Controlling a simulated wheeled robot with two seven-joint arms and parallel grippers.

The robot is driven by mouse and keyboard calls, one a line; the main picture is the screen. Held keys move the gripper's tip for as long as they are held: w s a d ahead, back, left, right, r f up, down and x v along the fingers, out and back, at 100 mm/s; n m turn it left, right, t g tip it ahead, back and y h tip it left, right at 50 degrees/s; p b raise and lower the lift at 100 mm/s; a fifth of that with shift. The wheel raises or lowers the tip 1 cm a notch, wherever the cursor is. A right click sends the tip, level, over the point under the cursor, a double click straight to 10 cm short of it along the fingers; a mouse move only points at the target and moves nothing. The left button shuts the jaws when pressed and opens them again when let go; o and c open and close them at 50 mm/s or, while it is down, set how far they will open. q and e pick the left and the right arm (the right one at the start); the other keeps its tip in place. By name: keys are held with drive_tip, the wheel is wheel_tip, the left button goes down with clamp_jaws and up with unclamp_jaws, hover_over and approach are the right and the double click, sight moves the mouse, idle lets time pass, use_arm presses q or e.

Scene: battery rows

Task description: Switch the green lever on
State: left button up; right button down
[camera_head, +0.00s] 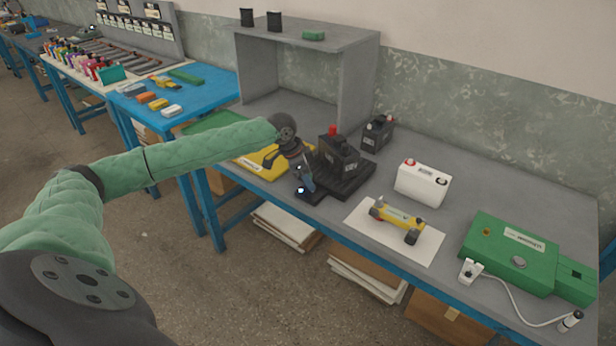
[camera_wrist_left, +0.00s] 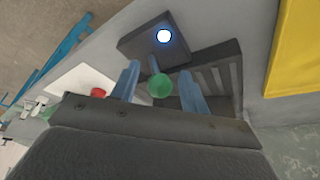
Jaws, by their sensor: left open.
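The green lever (camera_wrist_left: 160,86) shows in the left wrist view as a round green knob on a short stem, rising from a dark box (camera_wrist_left: 135,45). A round lamp (camera_wrist_left: 164,36) on that box glows white with a blue rim. My left gripper (camera_wrist_left: 160,88) is open, with one blue finger on each side of the knob and a visible gap to each. In the head view my left gripper (camera_head: 306,180) is over the lever's dark box (camera_head: 313,197) at the table's front edge, and it hides the knob. My right gripper is in neither view.
A black battery (camera_head: 338,156) on a dark ribbed tray (camera_head: 350,184) stands right beside the gripper. A yellow tray (camera_head: 254,167) is on its left. Farther right are a white battery (camera_head: 423,184), a toy car (camera_head: 398,219) on paper and a green box (camera_head: 508,256).

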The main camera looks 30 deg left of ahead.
use_arm(q)
drive_tip(key=shift+c, duration=0.7)
drive_tip(key=c, duration=0.8)
drive_tip(key=shift+a+r+h+p, duration=0.15)
drive_tip(key=shift+h+p, duration=0.15)
drive_tip(key=shift+p, duration=0.45)
drive_tip(key=shift+a+h, duration=0.15)
drive_tip(key=shift+h, duration=0.35)
drive_tip(key=shift+w+a+f+h+p, duration=0.15)
drive_tip(key=shift+f+h+p, duration=0.15)
drive_tip(key=shift+p, duration=0.15)
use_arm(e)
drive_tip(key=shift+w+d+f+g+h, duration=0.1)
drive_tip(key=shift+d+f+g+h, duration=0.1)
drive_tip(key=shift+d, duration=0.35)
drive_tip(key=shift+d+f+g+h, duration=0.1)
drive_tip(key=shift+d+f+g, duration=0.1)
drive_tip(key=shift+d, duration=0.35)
